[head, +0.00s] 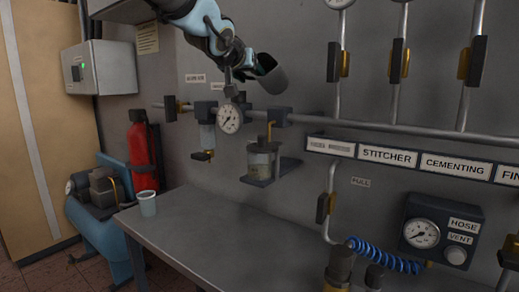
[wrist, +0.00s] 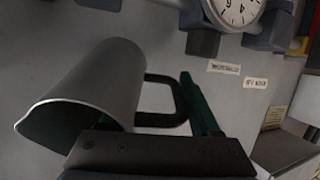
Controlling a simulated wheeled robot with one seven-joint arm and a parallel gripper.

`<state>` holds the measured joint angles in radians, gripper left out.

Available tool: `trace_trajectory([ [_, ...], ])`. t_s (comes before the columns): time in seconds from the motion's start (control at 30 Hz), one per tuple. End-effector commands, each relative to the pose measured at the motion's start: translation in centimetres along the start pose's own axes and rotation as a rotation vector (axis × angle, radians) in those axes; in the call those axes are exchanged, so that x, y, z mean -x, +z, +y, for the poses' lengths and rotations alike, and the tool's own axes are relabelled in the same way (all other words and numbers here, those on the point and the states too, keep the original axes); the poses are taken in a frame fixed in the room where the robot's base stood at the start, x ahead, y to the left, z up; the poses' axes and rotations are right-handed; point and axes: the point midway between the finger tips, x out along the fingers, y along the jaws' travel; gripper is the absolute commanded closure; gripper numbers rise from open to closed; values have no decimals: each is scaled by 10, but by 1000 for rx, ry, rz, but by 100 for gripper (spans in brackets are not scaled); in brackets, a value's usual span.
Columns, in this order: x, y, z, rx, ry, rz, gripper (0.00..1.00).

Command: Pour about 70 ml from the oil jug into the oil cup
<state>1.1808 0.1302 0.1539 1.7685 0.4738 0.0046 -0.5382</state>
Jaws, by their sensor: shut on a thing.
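The oil jug (wrist: 100,82) is a grey metal jug with a dark handle, seen tilted in the wrist view, its lip towards the lower left. In the head view the jug (head: 271,76) hangs tilted in the air. My gripper (wrist: 194,108) is shut on its handle; in the head view my gripper (head: 246,66) is left of the jug. A clear glass cup (head: 263,162), perhaps the oil cup, sits on a wall bracket below the jug, apart from it. I see no stream of oil. The liquid level in the jug is hidden.
A pressure gauge (head: 230,118) and a horizontal pipe (head: 400,127) lie between jug and glass cup height. A small pale beaker (head: 147,204) stands on the grey table (head: 215,225). The table is otherwise mostly bare. Vertical pipes with valves are at right.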

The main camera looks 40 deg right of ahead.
Motion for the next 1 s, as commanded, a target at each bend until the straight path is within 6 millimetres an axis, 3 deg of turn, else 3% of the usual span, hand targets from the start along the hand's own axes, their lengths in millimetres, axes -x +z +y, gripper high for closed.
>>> trace_trajectory([
  [0.57, -2, 10, 0, 4, 5, 68, 100],
  [1.0, -8, 6, -3, 6, 3, 81, 100],
])
